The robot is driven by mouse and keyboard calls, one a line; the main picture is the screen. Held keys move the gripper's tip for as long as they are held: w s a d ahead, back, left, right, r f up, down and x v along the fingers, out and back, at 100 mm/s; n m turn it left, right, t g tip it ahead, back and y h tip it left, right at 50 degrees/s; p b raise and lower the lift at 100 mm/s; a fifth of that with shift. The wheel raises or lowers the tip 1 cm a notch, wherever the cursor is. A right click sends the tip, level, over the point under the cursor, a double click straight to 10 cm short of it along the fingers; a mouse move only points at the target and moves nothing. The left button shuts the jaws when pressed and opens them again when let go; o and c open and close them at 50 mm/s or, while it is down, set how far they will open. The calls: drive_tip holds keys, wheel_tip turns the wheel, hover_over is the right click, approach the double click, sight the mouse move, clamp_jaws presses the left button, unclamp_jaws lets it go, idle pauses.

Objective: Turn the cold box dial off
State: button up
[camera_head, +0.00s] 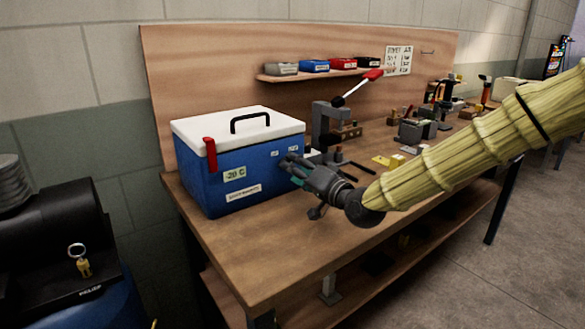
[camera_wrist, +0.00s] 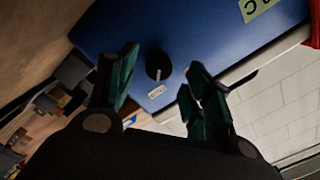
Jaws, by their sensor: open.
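The cold box (camera_head: 236,180) is a blue chest with a white lid, a black handle and a red latch, standing on the left end of the workbench. Its dial (camera_wrist: 159,65) is a round black knob with a pale pointer mark on the blue side, seen in the wrist view. A small white label (camera_wrist: 157,91) sits beside the dial. My gripper (camera_head: 290,172) is at the right side of the box in the head view. In the wrist view my gripper (camera_wrist: 160,75) is open, with a finger on each side of the dial and nothing held. In the head view the gripper hides the dial.
The wooden workbench (camera_head: 250,248) has clear room in front of the box. A grey press (camera_head: 325,125) with a red-handled lever stands just behind my gripper. Small bins (camera_head: 314,66) line a shelf above. A black machine (camera_head: 55,240) stands at the left.

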drive_tip(key=shift+x, duration=0.95)
drive_tip(key=shift+f, duration=0.1)
drive_tip(key=c, duration=1.1)
drive_tip(key=shift+o, duration=0.2)
